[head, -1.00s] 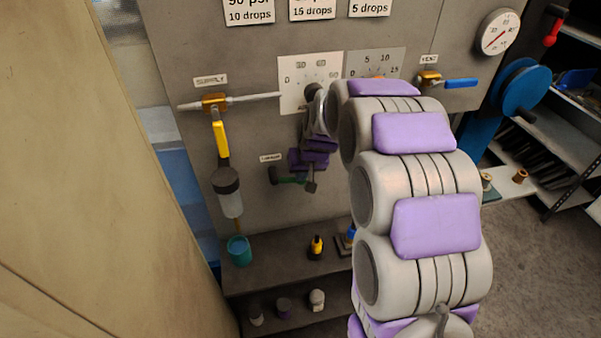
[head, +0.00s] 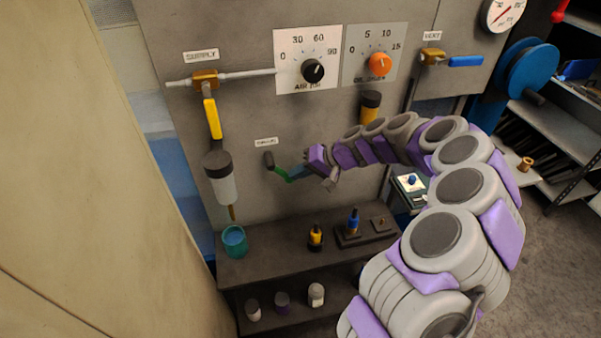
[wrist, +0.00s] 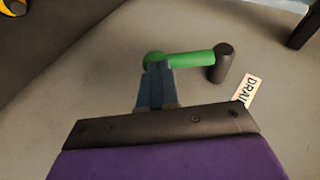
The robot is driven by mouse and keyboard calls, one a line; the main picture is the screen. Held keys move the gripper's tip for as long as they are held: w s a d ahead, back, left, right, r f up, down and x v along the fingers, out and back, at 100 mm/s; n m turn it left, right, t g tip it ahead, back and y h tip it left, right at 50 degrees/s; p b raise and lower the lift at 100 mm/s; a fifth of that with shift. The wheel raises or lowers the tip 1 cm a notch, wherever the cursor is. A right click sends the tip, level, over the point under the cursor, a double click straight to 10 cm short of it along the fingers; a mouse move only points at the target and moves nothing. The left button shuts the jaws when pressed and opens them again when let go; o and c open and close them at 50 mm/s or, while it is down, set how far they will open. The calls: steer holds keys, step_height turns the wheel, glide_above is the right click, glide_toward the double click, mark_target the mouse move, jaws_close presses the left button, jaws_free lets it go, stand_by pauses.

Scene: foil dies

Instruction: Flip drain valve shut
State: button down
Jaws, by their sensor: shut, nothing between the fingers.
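The drain valve is a green bar (head: 282,174) with a dark end piece (head: 268,160), low on the grey panel under its small label (head: 265,142). In the wrist view the green bar (wrist: 190,58) runs sideways from a rounded green end to the dark piece (wrist: 223,62). Part of the drain label (wrist: 250,90) shows to its right. My gripper (head: 297,172) is shut and empty, just right of the valve. In the wrist view its fingertips (wrist: 157,78) overlap the rounded green end; I cannot tell whether they touch. They hide part of that end.
Above are the supply valve with a yellow handle (head: 211,118), a black knob (head: 312,70), an orange knob (head: 380,63) and the vent's blue handle (head: 465,61). A clear bowl (head: 220,180) hangs at left. A shelf (head: 275,265) below holds a teal cup (head: 234,241) and small bottles.

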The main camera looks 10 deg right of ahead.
steer(key=shift+a+f+b, duration=1.2)
steer(key=shift+a+f, duration=0.5)
steer(key=shift+f, duration=0.25)
steer(key=shift+a, duration=0.1)
steer(key=s+d+r, duration=0.1)
steer(key=s+d, duration=0.3)
steer(key=d, duration=0.7)
steer(key=shift+s+d+p, duration=0.15)
steer(key=shift+d+p, duration=0.25)
steer(key=shift+p, duration=0.05)
